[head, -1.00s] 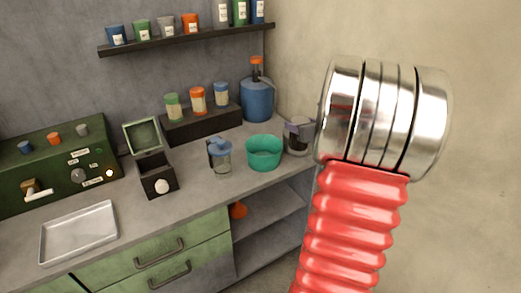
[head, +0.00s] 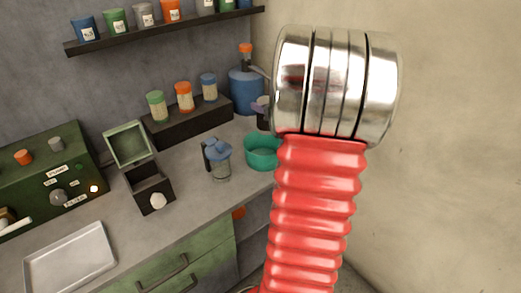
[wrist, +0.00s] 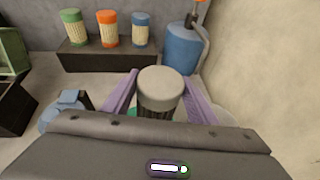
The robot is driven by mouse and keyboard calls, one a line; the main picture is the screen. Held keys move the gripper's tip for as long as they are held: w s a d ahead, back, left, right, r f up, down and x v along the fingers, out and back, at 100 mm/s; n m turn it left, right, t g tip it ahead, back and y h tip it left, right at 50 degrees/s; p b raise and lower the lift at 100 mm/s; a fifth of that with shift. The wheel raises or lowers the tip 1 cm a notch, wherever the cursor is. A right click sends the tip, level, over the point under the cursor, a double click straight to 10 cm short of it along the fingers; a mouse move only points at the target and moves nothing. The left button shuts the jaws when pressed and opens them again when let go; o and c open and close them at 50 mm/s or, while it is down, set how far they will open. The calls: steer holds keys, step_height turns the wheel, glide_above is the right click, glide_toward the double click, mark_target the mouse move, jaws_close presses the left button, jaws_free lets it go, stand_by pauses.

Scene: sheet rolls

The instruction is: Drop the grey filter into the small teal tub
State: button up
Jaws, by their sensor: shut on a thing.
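The grey filter (wrist: 160,86), a cylinder with a pale grey top and dark ribbed side, is held upright between the purple fingers of my gripper (wrist: 161,94) in the wrist view. The teal tub (head: 259,153) stands on the worktop in the head view, its right side hidden by my arm. In the wrist view a teal sliver (wrist: 132,112) shows just left of and below the filter. In the head view only a bit of my gripper (head: 261,108) shows above the tub's far side. The gap between filter and tub cannot be told.
A blue-lidded jar (head: 217,162) stands just left of the tub. A blue jug (head: 244,93) stands behind it near the wall corner. Several lidded jars sit on a dark riser (head: 185,124). An open dark box (head: 149,187) and a metal tray (head: 70,262) lie further left.

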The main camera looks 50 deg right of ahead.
steer(key=shift+s+d, duration=0.25)
steer(key=shift+s, duration=0.05)
steer(key=shift+f, duration=0.15)
steer(key=shift+f, duration=2.8)
steer(key=o, duration=1.3)
steer(key=shift+s, duration=0.1)
steer(key=shift+o, duration=0.2)
steer(key=shift+s, duration=0.1)
steer(key=v, duration=1.3)
steer(key=shift+s+a, duration=0.2)
